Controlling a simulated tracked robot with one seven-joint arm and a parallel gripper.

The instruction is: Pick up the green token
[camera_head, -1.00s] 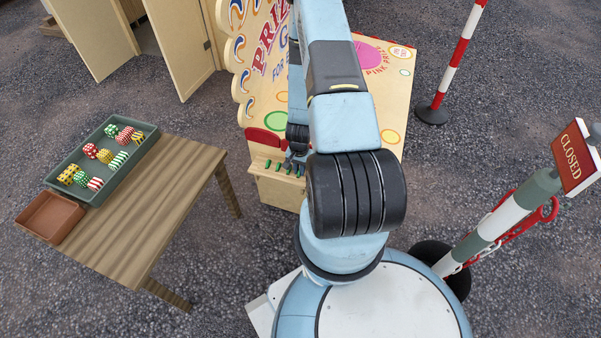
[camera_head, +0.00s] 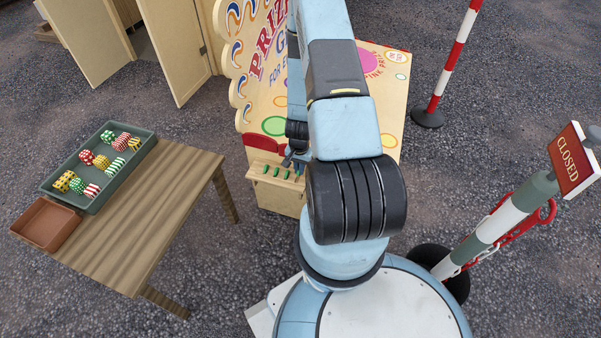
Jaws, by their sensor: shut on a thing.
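A narrow pale ledge with a red back stands at the front of the prize board. Several small green pieces (camera_head: 276,171) sit in a row on it; they are too small to tell their shape. My gripper (camera_head: 289,161) is at the right part of this ledge, just above the row, mostly hidden behind my arm. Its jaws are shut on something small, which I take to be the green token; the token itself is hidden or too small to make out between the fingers.
A wooden table (camera_head: 160,205) at left holds a green tray (camera_head: 118,178) with several patterned sweets and an empty brown tray (camera_head: 45,225). The prize board (camera_head: 265,85) rises behind the ledge. A striped post (camera_head: 448,75) and a closed sign (camera_head: 570,160) with a chain stand right.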

